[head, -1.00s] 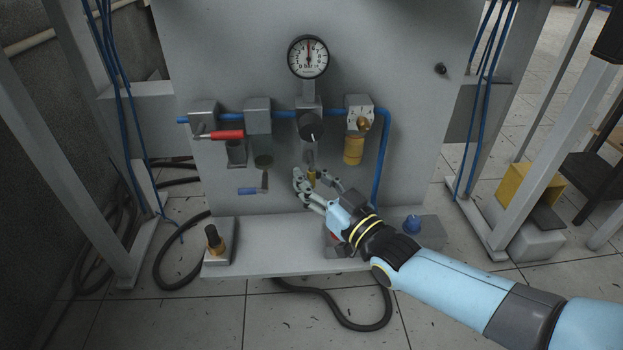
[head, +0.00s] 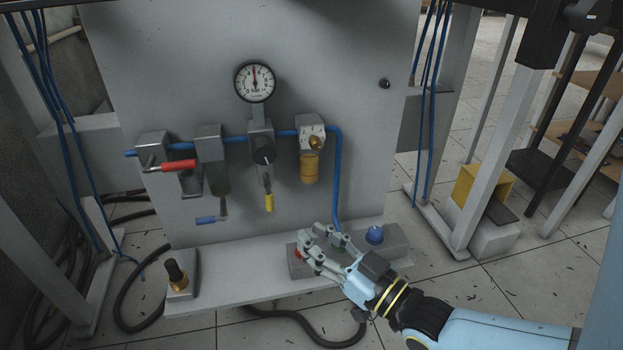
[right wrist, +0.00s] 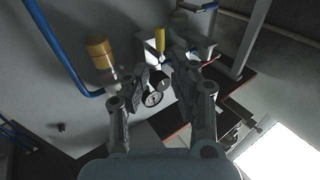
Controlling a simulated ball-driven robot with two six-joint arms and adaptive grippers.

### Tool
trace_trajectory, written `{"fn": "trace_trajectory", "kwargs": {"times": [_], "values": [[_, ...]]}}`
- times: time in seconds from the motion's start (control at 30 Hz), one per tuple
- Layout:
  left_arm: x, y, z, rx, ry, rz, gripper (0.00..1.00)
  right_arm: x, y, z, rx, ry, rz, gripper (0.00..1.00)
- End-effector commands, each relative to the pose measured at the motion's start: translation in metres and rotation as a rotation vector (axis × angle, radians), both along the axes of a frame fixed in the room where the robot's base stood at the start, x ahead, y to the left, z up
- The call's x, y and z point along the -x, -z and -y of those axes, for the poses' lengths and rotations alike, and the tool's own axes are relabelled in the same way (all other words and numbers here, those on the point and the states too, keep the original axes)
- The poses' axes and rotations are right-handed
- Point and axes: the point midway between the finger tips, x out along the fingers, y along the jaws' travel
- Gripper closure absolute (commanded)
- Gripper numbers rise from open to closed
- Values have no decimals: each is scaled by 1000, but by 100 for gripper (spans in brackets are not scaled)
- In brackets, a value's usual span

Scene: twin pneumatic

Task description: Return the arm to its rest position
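My right arm comes in from the lower right in the head view. Its gripper (head: 322,246) hangs in front of the grey button box on the shelf, below the row of valves. In the right wrist view the two fingers (right wrist: 163,85) stand apart with nothing between them, so it is open and empty. The red button (head: 299,253) is partly hidden behind the fingers, and I cannot tell from here whether they touch the box. My left gripper does not show.
The panel (head: 365,150) carries a gauge (head: 255,82), a red-handled valve (head: 178,165), a yellow lever (head: 269,202), a blue lever (head: 206,220) and a brass-coloured cup (head: 310,167). A blue knob (head: 375,234) sits right of my fingers. A black-topped plunger (head: 175,272) stands at the shelf's left.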

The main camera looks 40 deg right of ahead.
Motion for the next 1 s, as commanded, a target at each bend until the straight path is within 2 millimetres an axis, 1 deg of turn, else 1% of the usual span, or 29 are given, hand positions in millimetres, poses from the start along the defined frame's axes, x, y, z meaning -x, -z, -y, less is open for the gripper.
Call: {"fn": "trace_trajectory", "kwargs": {"times": [0.4,0.47,0.53,0.57,0.63,0.8,1.0], "values": [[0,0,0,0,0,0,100,1,1,0,0,0,-4,75],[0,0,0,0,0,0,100,8,5,0,0,1,-18,75],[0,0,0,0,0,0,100,26,10,-3,-8,2,-44,75],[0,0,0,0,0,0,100,34,5,-7,-15,2,-48,75],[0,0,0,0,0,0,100,46,-2,-19,-22,-3,-115,75],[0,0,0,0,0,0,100,62,-3,-41,-2,-10,-399,75],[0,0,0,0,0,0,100,81,-4,-50,34,-14,-666,75]]}}
